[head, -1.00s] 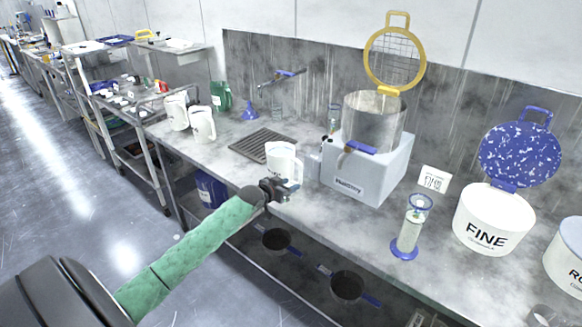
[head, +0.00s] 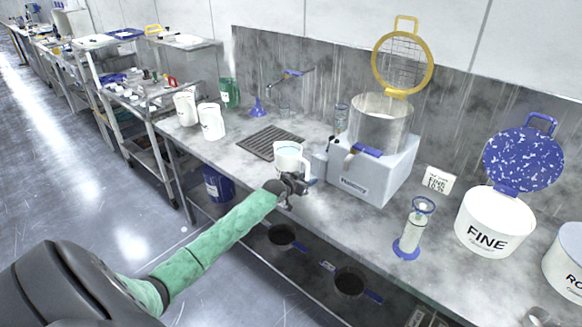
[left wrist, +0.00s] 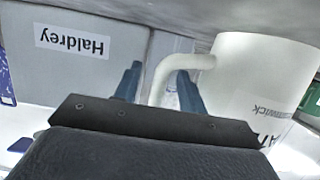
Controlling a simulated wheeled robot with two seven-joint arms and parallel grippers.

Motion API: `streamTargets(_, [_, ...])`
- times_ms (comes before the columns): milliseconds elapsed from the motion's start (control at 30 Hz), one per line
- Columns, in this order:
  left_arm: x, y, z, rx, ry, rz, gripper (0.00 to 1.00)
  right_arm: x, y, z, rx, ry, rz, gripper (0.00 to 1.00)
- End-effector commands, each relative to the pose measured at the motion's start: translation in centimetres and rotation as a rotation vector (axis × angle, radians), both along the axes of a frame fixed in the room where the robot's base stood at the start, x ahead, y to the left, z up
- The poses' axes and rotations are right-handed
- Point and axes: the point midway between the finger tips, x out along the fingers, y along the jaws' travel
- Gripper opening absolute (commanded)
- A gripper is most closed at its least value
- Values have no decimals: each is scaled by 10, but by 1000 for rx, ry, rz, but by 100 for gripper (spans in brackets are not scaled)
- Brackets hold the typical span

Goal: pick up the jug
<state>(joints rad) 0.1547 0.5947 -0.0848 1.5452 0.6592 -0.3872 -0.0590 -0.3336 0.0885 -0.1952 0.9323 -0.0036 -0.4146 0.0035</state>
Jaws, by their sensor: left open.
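The white jug (head: 288,154) stands upright on the grey bench, beside the grey Haldrey machine. In the left wrist view the jug's body (left wrist: 258,82) fills the right side and its handle (left wrist: 172,72) curves out to the left. My left gripper (head: 295,182) is at the near side of the jug, by the handle. It is open, and in the left wrist view its two blue-grey fingers (left wrist: 160,86) show on either side of the handle. I cannot tell whether either finger touches it. My right gripper is in neither view.
The Haldrey machine (head: 372,175) stands close right of the jug. A drain grate (head: 262,143) lies behind left. Two similar white jugs (head: 211,122) stand farther left. A cylinder with a blue base (head: 409,232) and the FINE tub (head: 490,225) stand right.

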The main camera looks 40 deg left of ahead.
Motion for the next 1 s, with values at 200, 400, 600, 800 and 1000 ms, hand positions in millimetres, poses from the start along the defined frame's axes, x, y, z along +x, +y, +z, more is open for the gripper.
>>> streamTargets(200, [2, 0, -1, 1, -1, 0, 41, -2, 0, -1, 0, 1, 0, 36])
streamTargets(400, [2, 0, 0, 0, -1, 0, 13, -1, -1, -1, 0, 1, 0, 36])
streamTargets(600, [2, 0, -1, 0, -1, 0, 0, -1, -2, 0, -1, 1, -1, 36])
streamTargets(800, [2, 0, -1, 0, 0, 0, 0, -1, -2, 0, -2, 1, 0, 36])
streamTargets(1000, [2, 0, -1, 0, 0, 0, 0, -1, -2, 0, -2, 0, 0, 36])
